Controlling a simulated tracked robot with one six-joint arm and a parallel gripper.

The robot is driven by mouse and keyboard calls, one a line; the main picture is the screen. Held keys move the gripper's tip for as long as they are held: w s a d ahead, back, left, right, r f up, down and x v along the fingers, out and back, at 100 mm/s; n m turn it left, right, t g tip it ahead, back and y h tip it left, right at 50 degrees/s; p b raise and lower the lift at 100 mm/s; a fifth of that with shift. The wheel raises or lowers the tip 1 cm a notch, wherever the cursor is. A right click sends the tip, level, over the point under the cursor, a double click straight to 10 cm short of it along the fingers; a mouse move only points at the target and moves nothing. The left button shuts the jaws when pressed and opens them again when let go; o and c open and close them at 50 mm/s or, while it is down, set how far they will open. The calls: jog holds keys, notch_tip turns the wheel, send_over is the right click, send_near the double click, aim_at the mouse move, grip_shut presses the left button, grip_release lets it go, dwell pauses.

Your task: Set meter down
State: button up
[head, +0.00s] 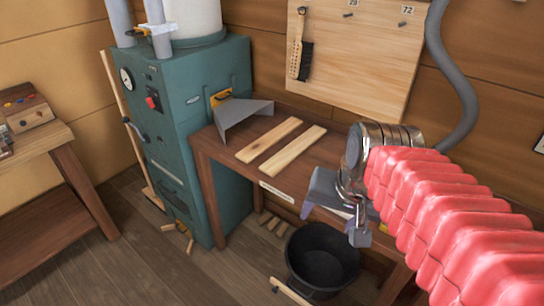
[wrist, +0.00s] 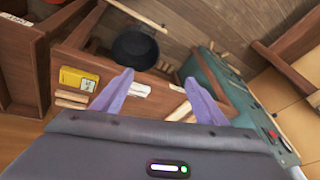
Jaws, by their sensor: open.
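A yellow boxy device with a pale face, which looks like the meter (wrist: 78,79), lies on the wooden workbench (wrist: 105,68) at the left of the wrist view. It is outside my fingers, to their left. In the head view my arm hides most of that spot. My gripper (wrist: 160,88) is open, with two purple fingers spread apart and nothing held between them. In the head view my gripper (head: 333,214) hangs over the front right part of the workbench (head: 228,168). A white label strip shows beyond the fingers in the wrist view.
Two pale wooden strips (head: 282,150) and a grey angled metal piece (head: 240,115) lie on the bench. A black bucket (head: 322,258) stands on the floor in front. A green stove-like cabinet (head: 190,120) stands at the bench's left. A pegboard (head: 352,60) hangs behind.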

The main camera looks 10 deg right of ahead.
jog(key=s+a+n+t, duration=0.1)
jog(key=s+a+n, duration=0.2)
jog(key=a+n, duration=0.2)
jog(key=shift+s+f+n, duration=0.25)
jog(key=shift+n, duration=0.15)
jog(key=shift+a, duration=0.1)
